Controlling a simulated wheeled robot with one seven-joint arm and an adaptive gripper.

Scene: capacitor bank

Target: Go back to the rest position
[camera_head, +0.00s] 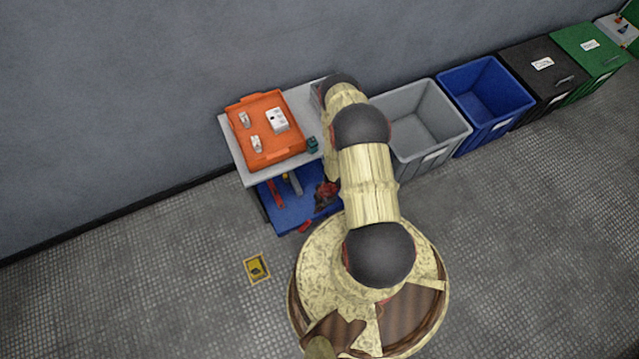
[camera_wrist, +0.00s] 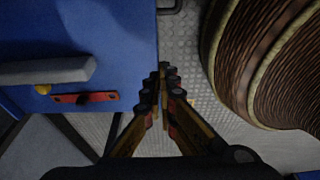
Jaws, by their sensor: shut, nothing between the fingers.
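My gripper (camera_wrist: 167,72) shows in the wrist view with its two fingers brought together and nothing between them. It is over the strip of floor between a blue shelf (camera_wrist: 110,30) on the left and my own round base on the right. The fingertips appear close to the shelf's edge; I cannot tell whether they touch it.
A grey-topped cart (camera_head: 241,158) carries an orange tray (camera_head: 278,161) with several white parts. Its lower blue shelf (camera_head: 287,216) holds tools. An open grey bin (camera_head: 430,120), a blue bin (camera_head: 485,90) and closed bins stand right. A yellow floor marker (camera_head: 257,268) lies on open floor.

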